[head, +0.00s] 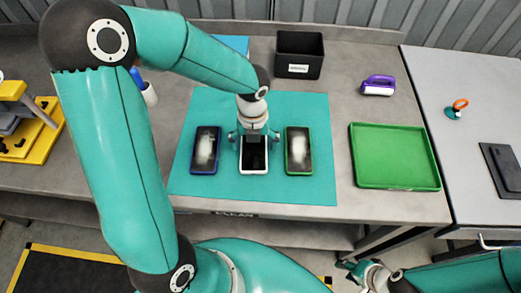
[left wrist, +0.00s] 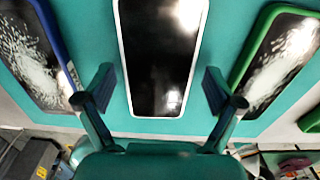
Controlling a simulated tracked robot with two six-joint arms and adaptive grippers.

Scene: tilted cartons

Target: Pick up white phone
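The white phone (head: 254,170) lies flat on the teal mat between two other phones, with its black screen up. In the left wrist view the white phone (left wrist: 160,55) shows its dark, glossy screen and thin white rim. My left gripper (head: 254,137) is above the far part of the white phone. In the left wrist view the fingers of my left gripper (left wrist: 160,90) are open, one on each side of the phone, with visible gaps. My right gripper (head: 362,272) is low at the front, off the bench; its finger state is unclear.
A blue-rimmed phone (head: 205,150) and a green-rimmed phone (head: 298,150), both with whitish marked screens, flank the white one on the teal mat (head: 320,190). A green tray (head: 395,156) is to the right, a black bin (head: 299,55) behind, a purple device (head: 378,85) at back right.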

